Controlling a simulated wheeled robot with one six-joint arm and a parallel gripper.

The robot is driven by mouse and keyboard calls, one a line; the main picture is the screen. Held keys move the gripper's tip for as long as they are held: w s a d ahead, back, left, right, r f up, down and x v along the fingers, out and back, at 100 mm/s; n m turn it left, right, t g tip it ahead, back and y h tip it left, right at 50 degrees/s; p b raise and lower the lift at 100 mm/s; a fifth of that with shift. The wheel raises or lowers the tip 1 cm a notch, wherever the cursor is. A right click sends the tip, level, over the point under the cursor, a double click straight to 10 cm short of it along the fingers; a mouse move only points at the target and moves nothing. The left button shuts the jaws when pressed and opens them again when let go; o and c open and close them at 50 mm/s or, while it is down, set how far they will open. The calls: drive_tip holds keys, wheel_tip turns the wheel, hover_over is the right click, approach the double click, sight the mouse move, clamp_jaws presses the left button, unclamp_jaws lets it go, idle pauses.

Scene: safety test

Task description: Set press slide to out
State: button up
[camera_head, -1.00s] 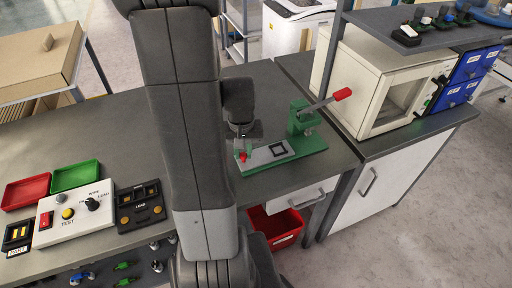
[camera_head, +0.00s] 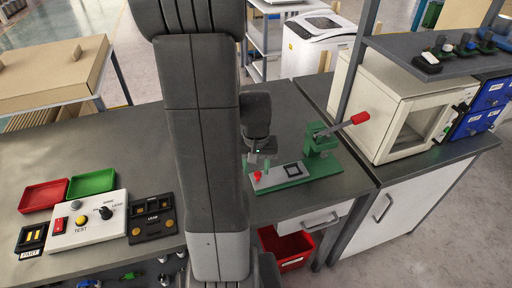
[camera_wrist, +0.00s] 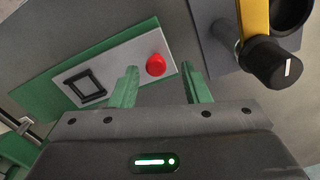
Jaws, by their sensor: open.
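The press (camera_head: 322,140) is green and stands on the grey bench right of my arm, with a raised lever ending in a red grip (camera_head: 360,118). Its light grey slide plate (camera_head: 273,179) lies on the green base and carries a black square frame (camera_head: 293,170) and a red knob (camera_head: 257,176) at its left end. In the wrist view the slide plate (camera_wrist: 120,65) runs diagonally, and the red knob (camera_wrist: 156,65) appears between my fingertips. My gripper (camera_wrist: 158,82) is open and empty; contact with the knob cannot be told. It also shows above the knob in the head view (camera_head: 258,161).
A white control box (camera_head: 85,232), a black box (camera_head: 153,213), a red tray (camera_head: 44,195) and a green tray (camera_head: 92,184) sit left of my arm. A white oven-like cabinet (camera_head: 375,110) stands right of the press. A dark knob (camera_wrist: 274,62) on a grey panel is near my right finger.

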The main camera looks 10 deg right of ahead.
wheel_tip(320, 180, up, 12)
drive_tip(key=shift+r+p, duration=0.2)
drive_tip(key=shift+p, duration=0.15)
drive_tip(key=shift+f, duration=0.1)
wheel_tip(320, 180, down, 14)
drive_tip(key=shift+r+b, duration=0.2)
drive_tip(key=shift+b, duration=0.25)
drive_tip(key=shift+d, duration=0.35)
drive_tip(key=shift+s, duration=0.1)
